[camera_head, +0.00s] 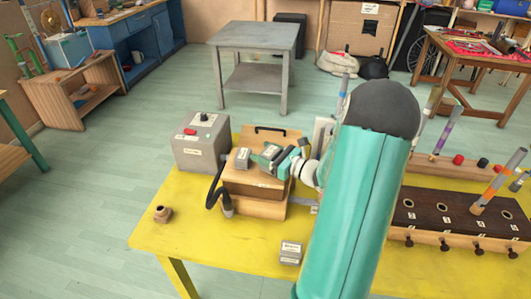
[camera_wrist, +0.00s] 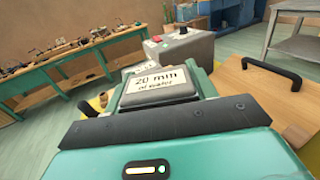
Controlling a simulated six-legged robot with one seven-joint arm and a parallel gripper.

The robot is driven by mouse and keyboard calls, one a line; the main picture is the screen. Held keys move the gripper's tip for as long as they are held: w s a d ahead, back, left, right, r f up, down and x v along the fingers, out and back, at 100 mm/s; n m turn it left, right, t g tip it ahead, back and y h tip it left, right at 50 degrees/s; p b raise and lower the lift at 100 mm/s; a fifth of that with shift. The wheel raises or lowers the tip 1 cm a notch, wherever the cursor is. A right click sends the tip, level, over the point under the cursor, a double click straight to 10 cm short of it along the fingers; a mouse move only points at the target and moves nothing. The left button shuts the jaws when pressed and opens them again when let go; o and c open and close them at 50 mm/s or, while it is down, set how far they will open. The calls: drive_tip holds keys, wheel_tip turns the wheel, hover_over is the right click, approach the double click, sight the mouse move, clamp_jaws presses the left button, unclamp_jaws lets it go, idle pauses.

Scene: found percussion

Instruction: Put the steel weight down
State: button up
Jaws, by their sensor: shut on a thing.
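The steel weight (camera_head: 242,158) is a small grey block at the tip of my gripper (camera_head: 254,157), over the left part of a wooden box (camera_head: 258,207) on the yellow table. In the wrist view the weight (camera_wrist: 160,84) fills the space ahead of my gripper, its label reading "20 mm of water". My gripper is shut on it. I cannot tell whether its underside touches the box top, as that is hidden.
A grey control box (camera_head: 200,145) stands close behind and left. A lid with a black handle (camera_head: 270,130) is behind. Another labelled grey block (camera_head: 291,252) and a brown piece (camera_head: 161,215) lie on the yellow table (camera_head: 215,262). A dark-topped box (camera_head: 455,220) is right.

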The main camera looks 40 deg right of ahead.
drive_tip(key=o, duration=1.2)
drive_tip(key=shift+f, duration=0.1)
drive_tip(key=shift+c, duration=0.2)
drive_tip(key=shift+r, duration=0.2)
drive_tip(key=v, duration=1.2)
drive_tip(key=shift+s, duration=0.1)
